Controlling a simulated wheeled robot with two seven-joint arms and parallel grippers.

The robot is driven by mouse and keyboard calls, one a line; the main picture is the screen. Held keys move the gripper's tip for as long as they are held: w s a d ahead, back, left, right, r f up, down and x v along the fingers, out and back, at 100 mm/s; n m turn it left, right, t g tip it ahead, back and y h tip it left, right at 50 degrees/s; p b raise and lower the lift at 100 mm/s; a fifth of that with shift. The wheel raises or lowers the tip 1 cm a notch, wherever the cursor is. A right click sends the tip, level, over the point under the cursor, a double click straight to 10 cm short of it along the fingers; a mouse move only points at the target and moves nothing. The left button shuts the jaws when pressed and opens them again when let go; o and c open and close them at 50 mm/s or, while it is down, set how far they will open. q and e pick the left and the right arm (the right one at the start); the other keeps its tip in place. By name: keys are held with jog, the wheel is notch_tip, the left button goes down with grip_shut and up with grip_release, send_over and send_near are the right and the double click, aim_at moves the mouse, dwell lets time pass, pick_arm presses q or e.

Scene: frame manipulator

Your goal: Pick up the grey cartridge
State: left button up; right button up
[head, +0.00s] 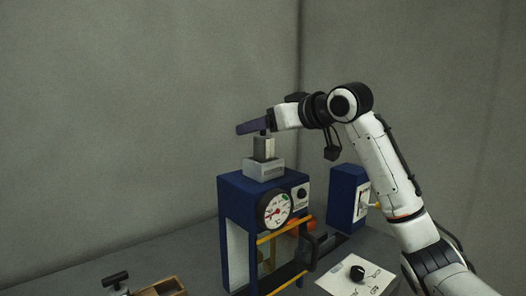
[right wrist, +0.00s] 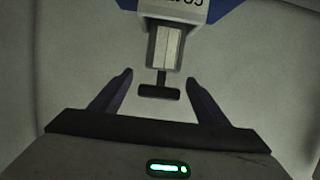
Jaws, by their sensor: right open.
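The grey cartridge (head: 264,149) stands upright in a light grey socket (head: 264,169) on top of a blue machine. In the right wrist view the cartridge (right wrist: 165,48) ends in a black T-shaped handle (right wrist: 158,91). My right gripper (head: 246,128) is level with the top of the cartridge, and its dark fingers hide most of the handle in the head view. In the right wrist view my right gripper (right wrist: 159,77) is open, with the handle between its fingers and a gap on each side. My left gripper is not in view.
The blue machine (head: 237,196) carries a round dial gauge (head: 275,211) and a yellow-and-black frame in front. A smaller blue box (head: 345,191) stands to the right. Air around the cartridge is clear.

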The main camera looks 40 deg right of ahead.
jog(key=c, duration=1.6)
jog(key=shift+c, duration=0.7)
jog(key=shift+r, duration=0.2)
